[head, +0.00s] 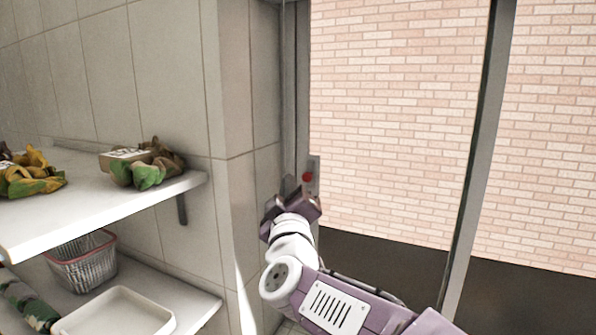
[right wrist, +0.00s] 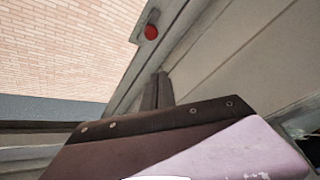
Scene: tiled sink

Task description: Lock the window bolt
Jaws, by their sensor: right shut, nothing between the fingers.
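The window bolt shows as a small red knob (head: 307,177) on a grey plate on the window's left frame in the head view. In the right wrist view the red knob (right wrist: 151,32) is near the top, on the grey frame strip. My right gripper (head: 297,187) is just below and left of the knob in the head view. Its fingers (right wrist: 158,91) are shut with nothing between them, and appear apart from the knob in the right wrist view. My left gripper is not in view.
A white shelf (head: 100,215) with leafy bundles juts from the tiled wall at left. A lower shelf (head: 190,300) holds a wire basket (head: 83,264) and a white tray (head: 120,315). A dark upright window bar (head: 477,170) stands right of my arm.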

